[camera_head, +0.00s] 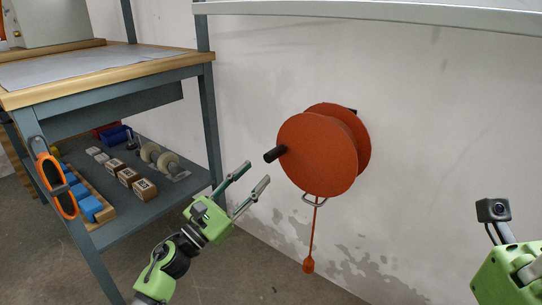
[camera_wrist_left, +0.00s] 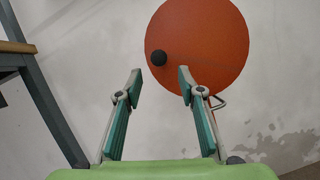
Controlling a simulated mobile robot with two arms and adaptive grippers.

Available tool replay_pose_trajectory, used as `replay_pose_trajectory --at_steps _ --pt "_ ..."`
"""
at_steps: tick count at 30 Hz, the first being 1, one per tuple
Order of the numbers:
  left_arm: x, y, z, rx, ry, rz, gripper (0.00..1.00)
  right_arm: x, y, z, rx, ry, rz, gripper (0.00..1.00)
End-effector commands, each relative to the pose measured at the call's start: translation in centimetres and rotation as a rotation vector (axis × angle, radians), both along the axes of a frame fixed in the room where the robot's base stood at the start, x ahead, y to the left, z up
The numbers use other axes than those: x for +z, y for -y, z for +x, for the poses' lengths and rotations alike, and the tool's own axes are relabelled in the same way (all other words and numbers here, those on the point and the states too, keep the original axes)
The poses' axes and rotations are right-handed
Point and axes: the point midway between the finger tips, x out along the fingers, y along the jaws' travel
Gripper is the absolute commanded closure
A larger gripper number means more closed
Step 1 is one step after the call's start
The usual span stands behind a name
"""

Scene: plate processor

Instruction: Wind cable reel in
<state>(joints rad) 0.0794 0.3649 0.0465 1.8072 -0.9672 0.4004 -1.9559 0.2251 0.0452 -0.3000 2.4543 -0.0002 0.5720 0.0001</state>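The orange cable reel (camera_head: 318,152) is mounted on the wall, with a black crank handle (camera_head: 275,154) sticking out from its front disc. An orange cable hangs straight down from the reel through a metal guide loop (camera_head: 314,200) and ends in an orange plug (camera_head: 308,266). My left gripper (camera_head: 258,173) is open and empty, just left of and slightly below the handle. In the left wrist view the disc (camera_wrist_left: 205,40) and handle (camera_wrist_left: 158,58) lie beyond the open fingertips (camera_wrist_left: 160,77). My right gripper's fingers are out of frame; only part of its green body shows at the lower right.
A workbench (camera_head: 110,75) stands at the left, with a lower shelf (camera_head: 150,205) holding boxes, blue blocks and rolls. A pale shelf edge (camera_head: 380,12) runs above the reel. The floor and wall around the reel are clear.

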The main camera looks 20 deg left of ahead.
Motion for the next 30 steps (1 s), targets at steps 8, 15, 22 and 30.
replay_pose_trajectory --at_steps 8,15,22,30 --pt "2.0 2.1 4.4 0.000 0.001 0.001 0.65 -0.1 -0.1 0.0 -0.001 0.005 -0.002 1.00" --pt "2.9 3.3 6.8 0.001 0.000 0.001 0.65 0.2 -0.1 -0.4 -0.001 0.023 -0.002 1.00" --pt "3.2 3.6 7.5 0.002 -0.003 0.001 0.65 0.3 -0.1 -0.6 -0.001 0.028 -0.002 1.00" --pt "3.2 3.6 7.5 0.002 -0.003 0.001 0.80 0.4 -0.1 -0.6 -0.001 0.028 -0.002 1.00"
